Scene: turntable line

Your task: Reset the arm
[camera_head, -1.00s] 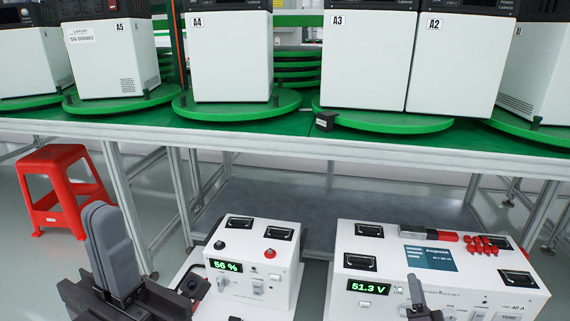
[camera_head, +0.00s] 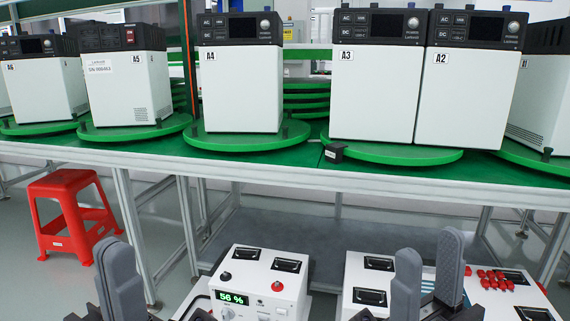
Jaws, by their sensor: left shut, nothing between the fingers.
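My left gripper (camera_head: 116,248) is at the bottom left, its grey fingers together with nothing between them. My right gripper (camera_head: 428,246) is at the bottom right. Its two grey fingers stand upright and apart with a gap between them, and no object shows in the gap. Both grippers are in front of the green-topped line table (camera_head: 310,160) and below its top in the picture. Neither holds anything that I can see. The lower parts of both arms are cut off by the bottom edge.
White tester box (camera_head: 262,275) reading 56 % stands between the grippers. A second white box (camera_head: 360,283) with red connectors (camera_head: 494,280) is behind the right gripper, partly hidden. White units such as A4 (camera_head: 240,90) stand on green turntables (camera_head: 250,142). A red stool (camera_head: 70,212) is left.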

